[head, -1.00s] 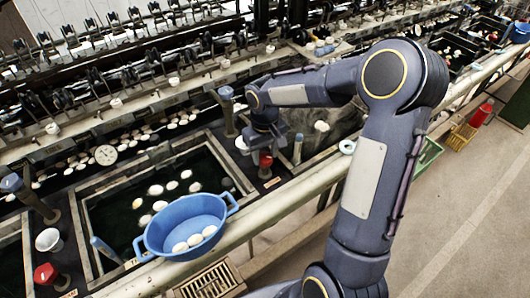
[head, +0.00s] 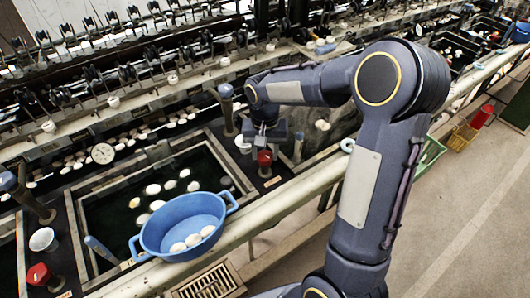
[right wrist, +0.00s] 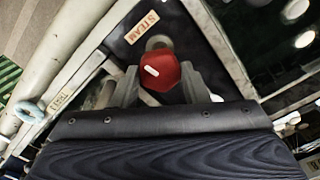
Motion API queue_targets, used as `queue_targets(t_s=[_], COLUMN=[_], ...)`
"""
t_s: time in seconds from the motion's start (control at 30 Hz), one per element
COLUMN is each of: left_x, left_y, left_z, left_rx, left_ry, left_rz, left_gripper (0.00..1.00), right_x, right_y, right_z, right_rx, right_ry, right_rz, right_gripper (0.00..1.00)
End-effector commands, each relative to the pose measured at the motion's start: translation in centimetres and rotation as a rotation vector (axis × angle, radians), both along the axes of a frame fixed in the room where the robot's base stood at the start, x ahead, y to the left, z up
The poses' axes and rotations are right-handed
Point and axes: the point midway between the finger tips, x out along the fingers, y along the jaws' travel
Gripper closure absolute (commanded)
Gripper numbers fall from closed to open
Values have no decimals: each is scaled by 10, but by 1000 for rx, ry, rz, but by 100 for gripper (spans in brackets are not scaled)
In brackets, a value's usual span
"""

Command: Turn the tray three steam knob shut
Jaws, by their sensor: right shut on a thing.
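The red steam knob (head: 264,158) stands on the dark strip between two basins, right of the blue tub. In the right wrist view the knob (right wrist: 162,72) has a white mark on top, and a STEAM label (right wrist: 142,27) lies beside it. My right gripper (head: 264,147) reaches down over it. Its two fingers (right wrist: 160,84) stand on either side of the knob and are shut on it. The finger contact is partly hidden in the head view. My left gripper is not in view.
A blue tub (head: 185,225) with white cocoons sits at the near basin's front edge. A white cup (head: 243,145) stands close to my gripper. Another red knob (head: 42,275) is at the lower left. A pale rail (head: 290,205) runs along the front.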

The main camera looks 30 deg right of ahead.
Motion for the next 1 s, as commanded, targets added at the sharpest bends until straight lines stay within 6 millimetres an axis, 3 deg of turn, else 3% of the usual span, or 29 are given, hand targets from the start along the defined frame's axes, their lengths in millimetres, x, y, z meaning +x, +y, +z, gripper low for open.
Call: queue_targets(t_s=[0.33,0.87,0.9,1.0], left_x=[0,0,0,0], left_y=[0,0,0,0], left_z=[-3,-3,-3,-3], left_rx=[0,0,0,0], left_ry=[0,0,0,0], left_rz=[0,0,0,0], left_gripper=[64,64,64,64], right_x=[1,1,1,1], right_y=[0,0,0,0], right_z=[1,1,1,1], right_rx=[0,0,1,0], right_ry=[-2,-2,-3,-2], right_rz=[-149,-180,-179,-178], right_gripper=[82,82,57,44])
